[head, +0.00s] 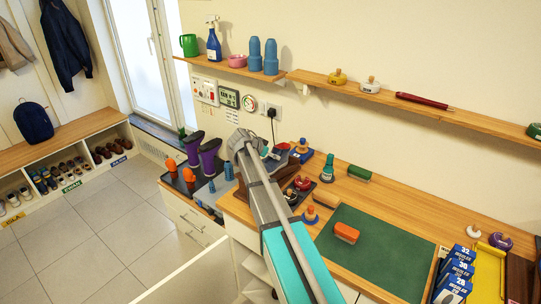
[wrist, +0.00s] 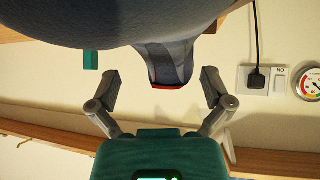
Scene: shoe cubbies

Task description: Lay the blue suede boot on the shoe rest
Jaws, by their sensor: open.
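In the wrist view, a large grey-blue rounded surface (wrist: 150,22) fills the top, close to the camera. A narrower grey-blue part with a red edge (wrist: 168,60) extends from it between my fingers. This may be the blue suede boot; only part shows. My gripper (wrist: 162,80) is open, its fingers apart on either side of that part with gaps. In the head view, my teal gripper body (head: 265,152) is over the back of the counter, partly behind my arm. I cannot clearly pick out the shoe rest there; brown wooden pieces (head: 241,192) stand beside my arm.
Purple boots (head: 209,157) stand left of my arm, near orange items (head: 171,166). A green mat (head: 378,255) holds an orange brush (head: 346,233). Blue boxes (head: 455,272) stand at front right. A wall shelf (head: 228,68) hangs above; a black plug (head: 271,113) is on the wall.

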